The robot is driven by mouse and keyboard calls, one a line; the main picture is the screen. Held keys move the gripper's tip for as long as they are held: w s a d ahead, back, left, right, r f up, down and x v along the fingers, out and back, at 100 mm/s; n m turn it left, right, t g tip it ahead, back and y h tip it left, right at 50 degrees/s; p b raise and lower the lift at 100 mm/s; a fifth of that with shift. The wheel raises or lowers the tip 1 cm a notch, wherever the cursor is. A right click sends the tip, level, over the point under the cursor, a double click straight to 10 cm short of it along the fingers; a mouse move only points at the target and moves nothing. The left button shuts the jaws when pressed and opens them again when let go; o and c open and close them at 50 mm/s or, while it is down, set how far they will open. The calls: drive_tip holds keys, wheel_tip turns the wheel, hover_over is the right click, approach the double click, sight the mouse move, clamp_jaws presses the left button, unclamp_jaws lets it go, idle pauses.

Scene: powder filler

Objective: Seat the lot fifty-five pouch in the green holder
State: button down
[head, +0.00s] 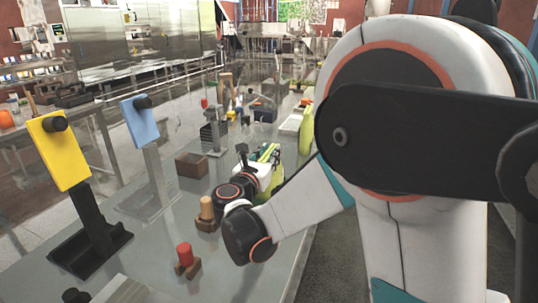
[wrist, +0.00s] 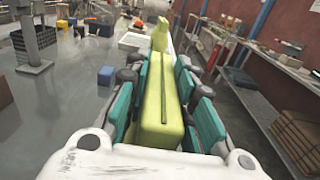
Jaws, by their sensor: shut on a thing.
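My gripper (head: 266,158) is out over the long grey table in the head view, partly hidden by its own wrist. In the wrist view its teal-padded fingers (wrist: 164,85) are shut on a tall yellow-green pouch (wrist: 160,112) with a dark line down its face. The pouch stands roughly upright between the pads. Its lot number cannot be read. Another yellow-green piece (wrist: 160,37) shows just beyond it, and a yellow-green shape (head: 305,130) shows beyond my gripper in the head view. I cannot make out for certain which thing is the green holder.
A brown box (head: 192,165), a wooden peg (head: 207,212) and a red-topped block (head: 185,259) are on the table. A blue box (wrist: 106,75) lies left of the fingers.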

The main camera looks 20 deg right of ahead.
drive_tip(key=c, duration=1.3)
unclamp_jaws()
drive_tip(key=shift+f, duration=0.1)
drive_tip(key=v, duration=1.2)
